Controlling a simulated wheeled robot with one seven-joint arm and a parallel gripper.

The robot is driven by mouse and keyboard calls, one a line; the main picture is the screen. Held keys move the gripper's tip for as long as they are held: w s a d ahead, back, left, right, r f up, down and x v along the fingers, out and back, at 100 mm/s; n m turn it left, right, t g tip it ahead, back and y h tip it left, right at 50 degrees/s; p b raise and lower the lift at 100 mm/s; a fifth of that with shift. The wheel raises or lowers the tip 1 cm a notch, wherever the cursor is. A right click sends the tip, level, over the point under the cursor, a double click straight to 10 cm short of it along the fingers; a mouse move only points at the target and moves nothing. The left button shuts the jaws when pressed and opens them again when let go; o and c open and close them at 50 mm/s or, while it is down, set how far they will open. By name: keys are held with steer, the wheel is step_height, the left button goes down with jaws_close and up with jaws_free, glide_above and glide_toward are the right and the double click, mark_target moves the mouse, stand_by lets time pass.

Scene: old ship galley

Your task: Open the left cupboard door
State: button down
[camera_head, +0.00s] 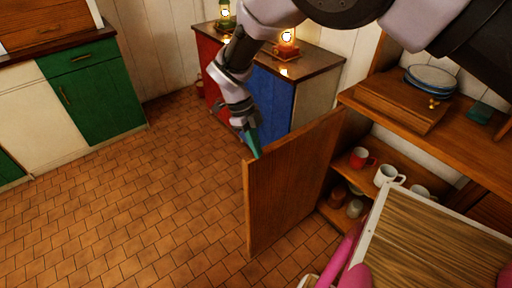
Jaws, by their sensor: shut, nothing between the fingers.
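The wooden cupboard door (290,190) stands swung wide out from the cupboard (448,131), its free edge towards the left. The cupboard's inside is exposed, with a red mug (361,158), a white mug (388,175) and jars on its shelves. My gripper (252,145) is shut and empty at the top corner of the door's free edge, on the far side. Its fingertips are partly hidden by the door, and I cannot tell whether they touch it.
A wood-topped table with a white edge (370,236) fills the lower right, beside pink objects. A red and blue cabinet (272,100) with lanterns stands behind the door. Plates (432,78) sit above the cupboard. The tiled floor (130,215) at left is clear.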

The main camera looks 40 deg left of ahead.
steer(key=v, duration=1.1)
steer(key=w+d+r+n+g+y, duration=0.1)
steer(key=w+d+r+n+y, duration=0.35)
steer(key=w+d+r, duration=1.7)
steer(key=w+d+r+n+t+y, duration=0.1)
steer(key=d+r, duration=0.3)
steer(key=d, duration=0.4)
steer(key=d+r+n+t+y, duration=0.15)
steer(key=d+r, duration=0.25)
steer(key=d, duration=0.5)
steer(key=w+d+r+n+t+y, duration=0.1)
steer(key=d+r+n, duration=0.1)
steer(key=d+r, duration=0.45)
steer(key=s+d+f+n+t+h, duration=0.1)
steer(key=s+d+n+t, duration=0.1)
steer(key=s+d, duration=0.3)
steer(key=s+d+f+n+t+h, duration=0.1)
steer(key=s+d, duration=0.4)
steer(key=d, duration=0.5)
steer(key=shift+s+f+n+t, duration=0.2)
steer(key=shift+s+n+t, duration=0.1)
steer(key=shift+n+t, duration=0.35)
